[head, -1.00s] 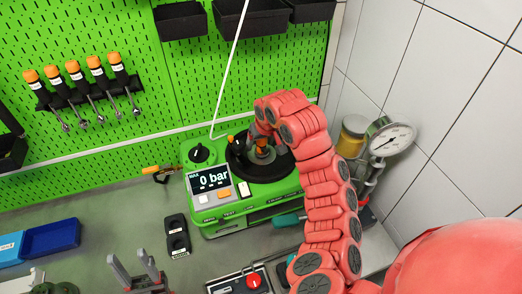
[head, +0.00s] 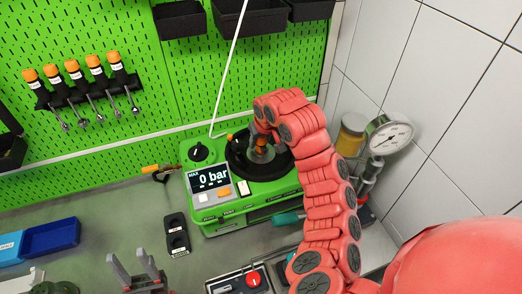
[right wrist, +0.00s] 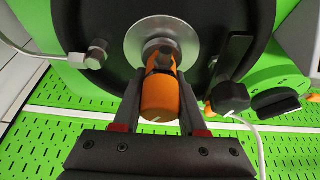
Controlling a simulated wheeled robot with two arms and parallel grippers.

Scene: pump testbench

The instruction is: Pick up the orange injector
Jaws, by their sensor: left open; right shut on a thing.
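The orange injector (right wrist: 160,97) is upright in the right wrist view, with its lower end at a silver disc in the black round plate of the green test bench. My right gripper (right wrist: 161,112) has one finger on each side of it and is shut on it. In the head view, the injector (head: 262,154) is partly hidden by my red right arm and gripper (head: 264,142), which reach down over the black plate. My left gripper (head: 138,272) is at the bottom left of the head view, open and empty, its grey fingers apart.
The green test bench (head: 236,215) shows "0 bar". Several orange-handled tools (head: 82,84) hang on the green pegboard. A blue tray (head: 52,238) and black block (head: 177,235) lie on the table.

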